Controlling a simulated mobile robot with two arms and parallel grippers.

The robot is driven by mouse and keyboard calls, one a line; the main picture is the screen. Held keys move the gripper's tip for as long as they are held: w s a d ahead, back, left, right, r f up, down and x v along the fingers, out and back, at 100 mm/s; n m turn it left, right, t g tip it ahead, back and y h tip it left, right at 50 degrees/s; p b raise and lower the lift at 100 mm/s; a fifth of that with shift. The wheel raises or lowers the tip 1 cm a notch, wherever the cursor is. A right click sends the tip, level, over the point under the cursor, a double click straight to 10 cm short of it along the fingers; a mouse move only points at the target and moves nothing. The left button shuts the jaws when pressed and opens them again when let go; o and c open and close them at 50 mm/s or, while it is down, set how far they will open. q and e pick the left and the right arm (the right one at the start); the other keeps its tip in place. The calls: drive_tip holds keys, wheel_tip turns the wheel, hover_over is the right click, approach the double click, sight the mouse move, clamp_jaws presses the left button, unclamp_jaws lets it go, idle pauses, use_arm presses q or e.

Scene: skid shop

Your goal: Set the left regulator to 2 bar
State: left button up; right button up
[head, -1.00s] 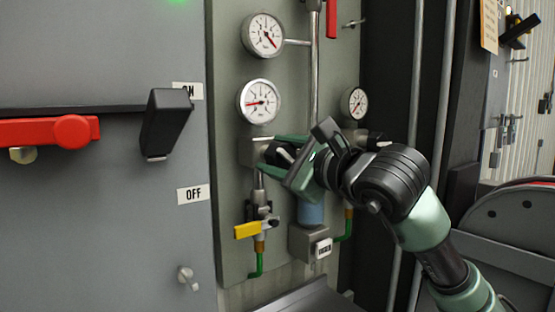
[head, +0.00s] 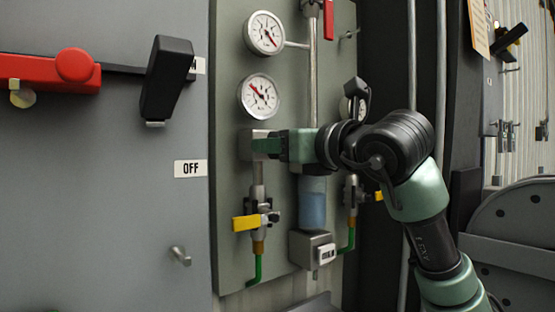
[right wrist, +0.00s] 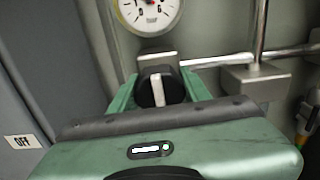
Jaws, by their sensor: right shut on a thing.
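The left regulator (head: 245,147) is a grey block on the panel, below a round white gauge (head: 260,96). That gauge's red needle points to the upper left; its numbers are too small to read. My right gripper (head: 268,147) reaches in from the right, shut on the regulator's knob. In the right wrist view the black knob (right wrist: 153,97) with a pale bar sits between the green fingers of the gripper (right wrist: 160,92). My left gripper is in no view.
Another gauge (head: 265,33) sits above. A yellow-handled valve (head: 246,222) with a green hose hangs below the regulator. A blue bowl (head: 312,203) is right of it. A second regulator's gauge is mostly behind my arm. A grey cabinet with a black lever (head: 166,78) stands left.

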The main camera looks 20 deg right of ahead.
drive_tip(key=shift+m+b, duration=0.7)
drive_tip(key=shift+m, duration=0.5)
drive_tip(key=shift+r, duration=0.1)
drive_tip(key=o, duration=1.4)
drive_tip(key=shift+c, duration=0.2)
drive_tip(key=shift+s+d+b, duration=0.15)
drive_tip(key=shift+s+b, duration=0.15)
drive_tip(key=shift+s, duration=0.1)
drive_tip(key=b+v, duration=0.2)
drive_tip(key=v, duration=0.5)
